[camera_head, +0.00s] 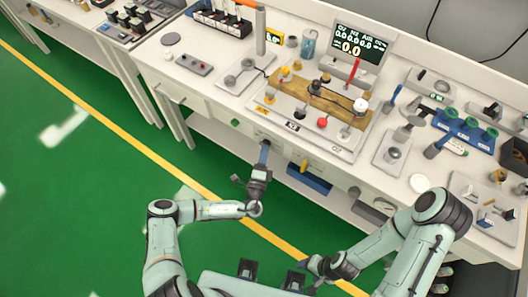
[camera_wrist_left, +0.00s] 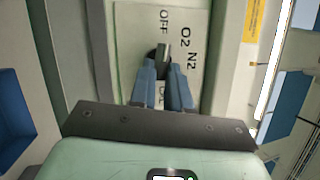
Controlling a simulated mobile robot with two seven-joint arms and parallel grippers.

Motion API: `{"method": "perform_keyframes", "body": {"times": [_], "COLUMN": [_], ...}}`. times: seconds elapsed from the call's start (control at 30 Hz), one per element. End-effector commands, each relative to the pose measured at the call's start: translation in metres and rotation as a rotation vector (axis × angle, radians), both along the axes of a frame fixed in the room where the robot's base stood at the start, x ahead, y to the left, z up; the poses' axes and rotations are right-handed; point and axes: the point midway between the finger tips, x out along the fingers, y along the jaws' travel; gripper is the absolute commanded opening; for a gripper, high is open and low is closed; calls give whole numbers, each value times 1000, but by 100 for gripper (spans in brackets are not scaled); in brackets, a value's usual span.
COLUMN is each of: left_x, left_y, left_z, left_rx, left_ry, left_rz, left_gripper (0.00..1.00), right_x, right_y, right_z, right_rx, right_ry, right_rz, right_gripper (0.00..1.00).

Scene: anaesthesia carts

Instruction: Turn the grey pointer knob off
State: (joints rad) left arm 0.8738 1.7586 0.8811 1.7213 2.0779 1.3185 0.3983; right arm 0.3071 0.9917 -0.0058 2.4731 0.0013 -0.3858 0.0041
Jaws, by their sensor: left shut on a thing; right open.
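The grey pointer knob (camera_wrist_left: 162,54) sits on a pale label plate (camera_wrist_left: 135,25) in the left wrist view. The plate reads OFF at the top, with O2 and N2 to the right; more lettering below is partly hidden. My left gripper (camera_wrist_left: 163,72) is shut on the knob, one blue finger on each side of it. Which mark the knob points at is hard to tell. In the head view my left gripper (camera_head: 264,155) reaches the front of the white bench; the knob is hidden or too small there. My right gripper (camera_head: 316,268) is open and empty, low and away from the bench.
The white bench (camera_head: 190,98) carries a board with coloured knobs, a gas display (camera_head: 357,47) and several small devices. A blue bin (camera_head: 309,178) hangs on the front, right of my left gripper. The green floor at left is clear.

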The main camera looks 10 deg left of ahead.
Motion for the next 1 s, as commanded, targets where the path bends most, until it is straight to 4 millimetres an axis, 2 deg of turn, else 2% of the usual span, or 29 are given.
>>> {"method": "perform_keyframes", "body": {"times": [0.03, 0.37, 0.4, 0.47, 0.5, 1.0], "left_x": [3, 3, 3, 3, 3, -2], "left_y": [2, 2, 2, 2, 2, 1], "left_z": [5, 5, 5, 5, 5, 0], "left_rx": [-6, -9, -9, -8, -8, -7], "left_ry": [-10, -9, -9, -8, -7, -1], "left_rz": [5, 5, 5, 6, 6, 3], "left_gripper": [0, 0, 20, 40, 42, 42], "right_x": [0, 0, 0, 0, 0, 0], "right_y": [0, 0, 0, 0, 0, 0], "right_z": [1, 1, 1, 1, 1, 0], "right_rx": [0, 0, 0, 0, 0, 0], "right_ry": [0, 0, 0, 0, 0, 0], "right_rz": [0, 0, 0, 0, 0, 0], "right_gripper": [69, 69, 69, 69, 69, 69]}}
